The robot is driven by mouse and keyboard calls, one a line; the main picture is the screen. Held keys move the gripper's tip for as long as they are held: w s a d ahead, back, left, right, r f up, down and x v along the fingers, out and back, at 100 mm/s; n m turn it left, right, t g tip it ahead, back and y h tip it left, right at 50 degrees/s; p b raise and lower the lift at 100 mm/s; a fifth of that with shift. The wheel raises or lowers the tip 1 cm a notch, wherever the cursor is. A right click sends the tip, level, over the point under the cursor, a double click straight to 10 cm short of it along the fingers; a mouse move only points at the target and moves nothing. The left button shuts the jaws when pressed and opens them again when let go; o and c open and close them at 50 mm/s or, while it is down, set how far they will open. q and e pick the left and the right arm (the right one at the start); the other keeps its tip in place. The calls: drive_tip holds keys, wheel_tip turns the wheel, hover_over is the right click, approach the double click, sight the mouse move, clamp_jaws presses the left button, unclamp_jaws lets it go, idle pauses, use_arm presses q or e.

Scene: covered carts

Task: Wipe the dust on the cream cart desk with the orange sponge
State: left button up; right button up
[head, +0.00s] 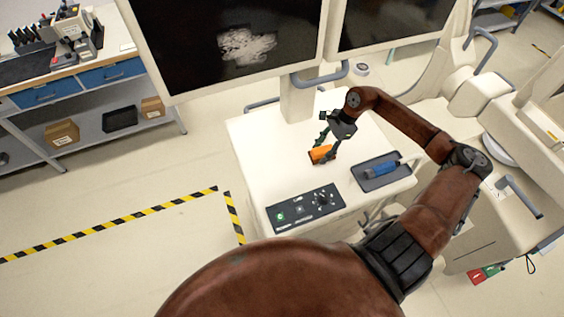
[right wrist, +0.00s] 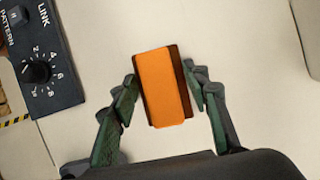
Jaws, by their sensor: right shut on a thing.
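The orange sponge (head: 321,155) is over the cream cart desk (head: 262,150), near its middle; whether it touches the surface I cannot tell. My right gripper (head: 325,146) reaches down to it from the upper right and is shut on it. In the right wrist view the sponge (right wrist: 163,87) shows as an orange block with dark sides between the green-padded fingers of my right gripper (right wrist: 160,88). I cannot make out any dust on the desk in either view. My left gripper is not in view.
A dark control panel (head: 305,209) with knobs lies at the desk's front left. A grey tray (head: 387,178) with a blue item (head: 380,169) sits at the right. Large monitors (head: 225,45) stand behind. The desk's left part looks clear.

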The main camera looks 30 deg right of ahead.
drive_tip(key=shift+r+p, duration=1.15)
drive_tip(key=shift+r, duration=2.5)
